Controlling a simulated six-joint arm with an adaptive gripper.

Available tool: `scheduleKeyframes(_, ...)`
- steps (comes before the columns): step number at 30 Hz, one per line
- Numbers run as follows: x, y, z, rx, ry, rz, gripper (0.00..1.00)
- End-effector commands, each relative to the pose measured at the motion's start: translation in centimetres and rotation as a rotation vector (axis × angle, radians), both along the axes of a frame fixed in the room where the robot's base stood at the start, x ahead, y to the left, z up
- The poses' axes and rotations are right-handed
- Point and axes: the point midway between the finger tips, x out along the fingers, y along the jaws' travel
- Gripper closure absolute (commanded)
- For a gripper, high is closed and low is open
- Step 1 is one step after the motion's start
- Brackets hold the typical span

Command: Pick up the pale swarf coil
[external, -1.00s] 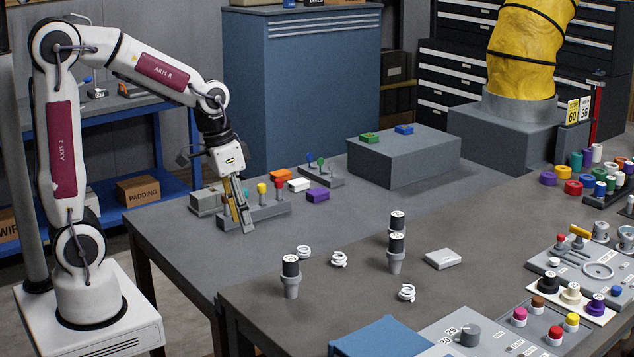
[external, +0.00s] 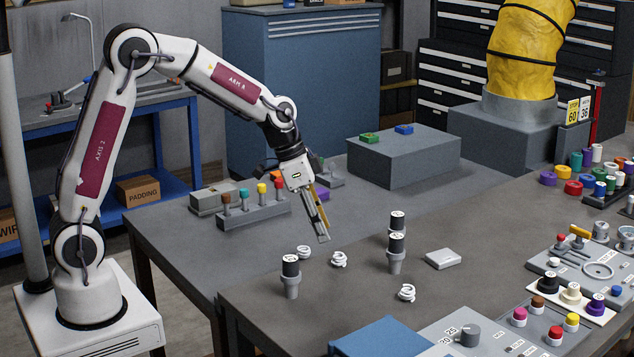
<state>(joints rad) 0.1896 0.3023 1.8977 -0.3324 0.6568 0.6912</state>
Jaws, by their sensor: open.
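Several pale coils lie on the near grey table. One coil (external: 339,259) lies a little below and right of my gripper in the picture. A third coil (external: 407,293) lies farther right and nearer the camera. All look alike, so I cannot tell which one is meant. My gripper (external: 322,240) points down, open and empty, above the far side of the first coil and apart from it.
A black-topped post (external: 290,278) stands left of the coils. Two more posts (external: 396,255) stand to the right. A blue box (external: 382,338) is at the front edge. A rack of coloured knobs (external: 253,212) stands behind left.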

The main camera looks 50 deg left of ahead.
Motion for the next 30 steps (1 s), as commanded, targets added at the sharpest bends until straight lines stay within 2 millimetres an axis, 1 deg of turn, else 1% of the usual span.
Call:
scheduleKeyframes(2, 0.5, -0.2, 0.4, 0.002, -0.025, -0.029, 0.58)
scheduleKeyframes(8, 0.7, -0.2, 0.4, 0.017, -0.051, -0.083, 0.58)
scheduleKeyframes(19, 0.7, -0.2, 0.3, 0.019, -0.05, -0.087, 0.58)
scheduleKeyframes(30, 1.3, -0.8, -1.8, 0.019, -0.049, -0.088, 0.58)
